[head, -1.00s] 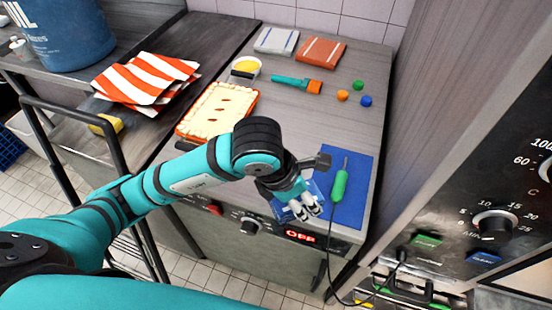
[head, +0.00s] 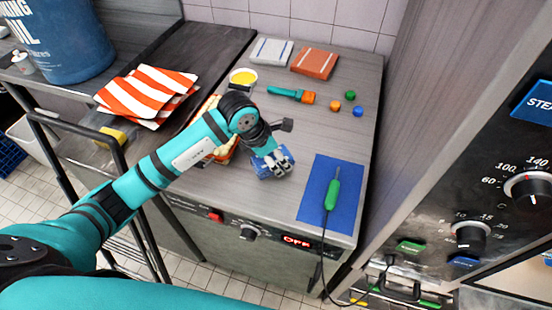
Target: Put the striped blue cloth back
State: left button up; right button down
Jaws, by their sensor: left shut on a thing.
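My left gripper (head: 280,170) is shut on the striped blue cloth (head: 262,171). The cloth is mostly hidden under the fingers; a blue part shows to the left of them. The gripper is over the middle of the grey counter, left of the blue mat. I cannot tell how far the cloth is above the surface. At the back of the counter lie a folded grey cloth with blue stripes (head: 271,52) and a folded orange striped cloth (head: 314,63). My right gripper is not in view.
A green-handled probe (head: 331,194) with a cord lies on the blue mat (head: 347,206). A teal and orange brush (head: 290,95), small coloured balls (head: 350,95) and a yellow-filled bowl (head: 243,77) are behind the gripper. A pie is partly hidden by my arm. Bare counter (head: 318,130) is right of the gripper.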

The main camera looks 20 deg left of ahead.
pick_arm(q)
jog(key=shift+f, duration=1.05)
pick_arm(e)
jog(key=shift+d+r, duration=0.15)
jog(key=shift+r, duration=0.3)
pick_arm(q)
jog(key=shift+f, duration=0.15)
jog(key=o, duration=1)
